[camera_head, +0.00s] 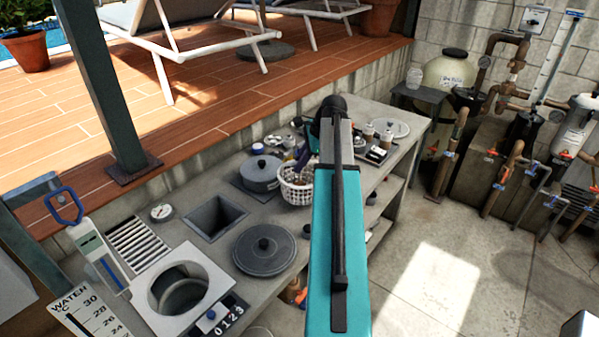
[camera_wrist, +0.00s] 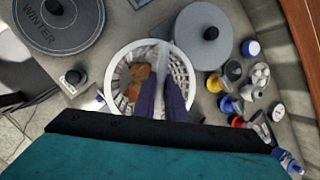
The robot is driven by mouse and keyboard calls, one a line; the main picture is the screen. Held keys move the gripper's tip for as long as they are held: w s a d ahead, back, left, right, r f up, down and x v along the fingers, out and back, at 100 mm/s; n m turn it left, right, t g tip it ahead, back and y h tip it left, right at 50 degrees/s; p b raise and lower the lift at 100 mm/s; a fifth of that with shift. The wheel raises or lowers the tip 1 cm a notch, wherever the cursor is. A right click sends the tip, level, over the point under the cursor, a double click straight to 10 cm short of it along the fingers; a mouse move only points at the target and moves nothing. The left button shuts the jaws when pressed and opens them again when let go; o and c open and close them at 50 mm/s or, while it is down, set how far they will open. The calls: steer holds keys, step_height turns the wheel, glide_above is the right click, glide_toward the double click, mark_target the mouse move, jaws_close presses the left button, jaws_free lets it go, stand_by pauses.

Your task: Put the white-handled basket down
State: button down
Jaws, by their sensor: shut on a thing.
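The white basket (camera_head: 297,192) shows just left of my teal arm in the head view, over the bench's front part. It looks like a round, open lattice. In the wrist view the basket (camera_wrist: 120,73) has brown bits (camera_wrist: 137,78) inside. Its white handle (camera_wrist: 161,56) rises between the two dark purple fingers of my gripper (camera_wrist: 163,88), which is shut on it. The fingers hide part of the basket's inside. I cannot tell whether the basket's bottom touches the bench. In the head view my arm hides part of its right side.
The grey bench (camera_head: 207,262) holds a lidded pot (camera_head: 260,175), a square opening (camera_head: 214,217), a dark round lid (camera_head: 264,250) and a round well (camera_head: 180,290). In the wrist view, several small coloured parts (camera_wrist: 240,90) crowd right of the basket. A "WINTER" lid (camera_wrist: 60,38) lies left.

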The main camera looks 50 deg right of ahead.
steer(key=shift+f+p, duration=0.6)
steer(key=shift+f, duration=1.15)
steer(key=c, duration=1.8)
jaws_free()
steer(key=shift+f, duration=0.1)
steer(key=b+v, duration=0.3)
steer(key=v, duration=0.9)
steer(key=shift+s, duration=0.1)
